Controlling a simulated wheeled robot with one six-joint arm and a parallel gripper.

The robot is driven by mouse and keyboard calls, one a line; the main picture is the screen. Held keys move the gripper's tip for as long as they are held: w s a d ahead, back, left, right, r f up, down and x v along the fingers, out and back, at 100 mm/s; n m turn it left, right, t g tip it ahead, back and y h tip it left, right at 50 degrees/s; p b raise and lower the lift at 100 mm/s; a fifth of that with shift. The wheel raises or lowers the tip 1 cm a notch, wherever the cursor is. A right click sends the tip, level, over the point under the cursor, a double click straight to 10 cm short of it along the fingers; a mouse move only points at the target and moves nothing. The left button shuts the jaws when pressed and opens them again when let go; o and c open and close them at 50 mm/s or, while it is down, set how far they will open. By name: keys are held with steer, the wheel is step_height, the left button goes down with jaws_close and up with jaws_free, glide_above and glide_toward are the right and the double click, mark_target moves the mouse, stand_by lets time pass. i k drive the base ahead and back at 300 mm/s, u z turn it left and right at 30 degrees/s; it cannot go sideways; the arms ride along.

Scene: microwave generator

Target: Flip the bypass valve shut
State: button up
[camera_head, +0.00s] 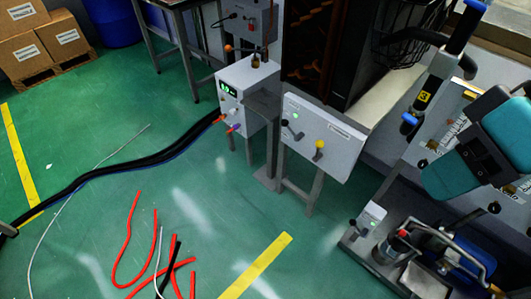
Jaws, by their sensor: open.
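A grey panel box (325,133) on legs stands at the centre right. Its face carries a black lever (291,131), a yellow-knobbed lever (319,147), a small green light and label plates too small to read. Left of it stands a pale box (247,82) with a green display, coloured connectors on its lower front and a dark fitting on top. An orange-knobbed lever (229,48) shows behind its top left. I cannot tell which lever is the bypass valve.
Thick black cables (120,165) run across the green floor to the pale box. Loose red hoses (125,250) lie in front, near a yellow floor line (255,266). A teal-sided unit (490,150) and equipment (410,250) crowd the right. The floor before the panel box is clear.

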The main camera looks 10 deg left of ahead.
mark_target(320, 144)
steer(key=u, duration=0.35)
steer(key=k, duration=0.55)
steer(key=u, duration=0.7)
steer(key=i, duration=1.05)
steer(key=z, duration=0.35)
